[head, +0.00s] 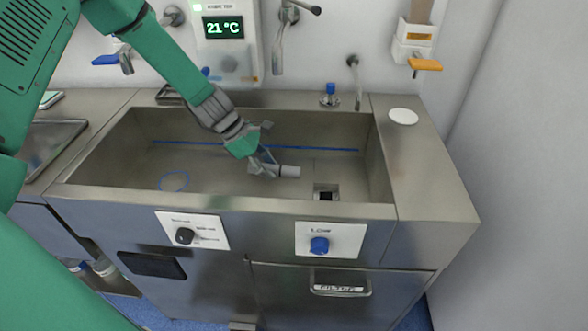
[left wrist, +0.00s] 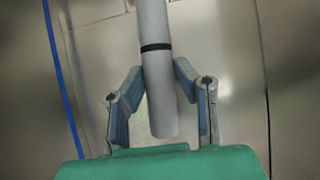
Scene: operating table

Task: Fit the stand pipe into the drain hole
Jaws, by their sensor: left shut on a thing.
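The stand pipe (head: 288,171) is a pale grey-white tube, held low inside the steel sink and lying roughly level, pointing right. My left gripper (head: 266,166) is shut on it near its left part. In the left wrist view the pipe (left wrist: 157,60) has a black band and runs between the two fingers of the gripper (left wrist: 159,85). The drain hole (head: 327,195) is a dark opening in a square recess at the front right of the sink floor, right of and nearer than the pipe; the pipe is apart from it. My right gripper is out of view.
The sink rim (head: 270,205) surrounds the work area. A blue line runs along the back wall and a blue ring (head: 174,182) marks the floor at left. A tap (head: 355,75) hangs over the back edge. A white disc (head: 403,116) lies on the right counter.

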